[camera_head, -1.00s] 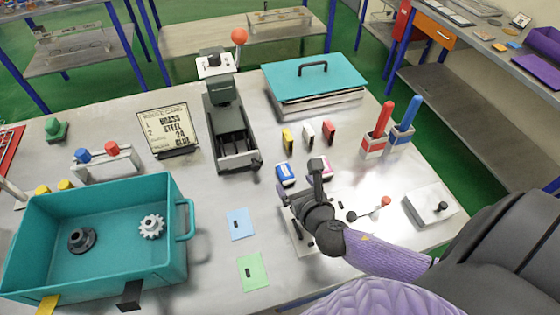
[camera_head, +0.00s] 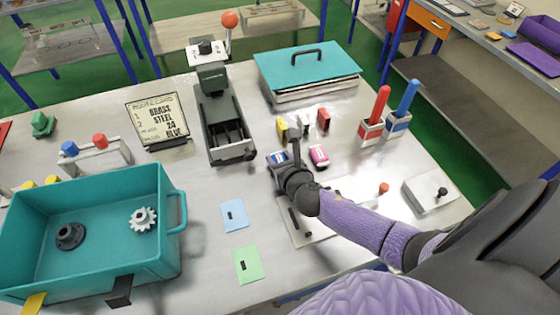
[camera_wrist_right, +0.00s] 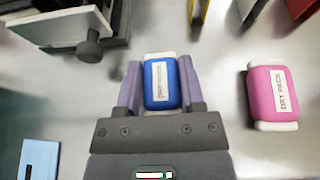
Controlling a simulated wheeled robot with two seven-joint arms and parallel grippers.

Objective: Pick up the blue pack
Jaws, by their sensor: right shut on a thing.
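The blue pack (camera_wrist_right: 161,84), with a white label and pale ends, lies between the two fingers of my right gripper (camera_wrist_right: 161,82) in the right wrist view. The fingers are shut on it from both sides. In the head view the right gripper (camera_head: 284,158) is over the bench, and the blue pack (camera_head: 277,158) shows partly beside the fingers. I cannot tell whether the pack still touches the bench.
A pink pack (camera_head: 319,156) lies close on the right. A grey press (camera_head: 229,152) stands to the left, and several small blocks (camera_head: 323,120) behind. A teal bin (camera_head: 100,190) stands at left. Blue (camera_head: 235,214) and green (camera_head: 248,265) cards lie flat in front.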

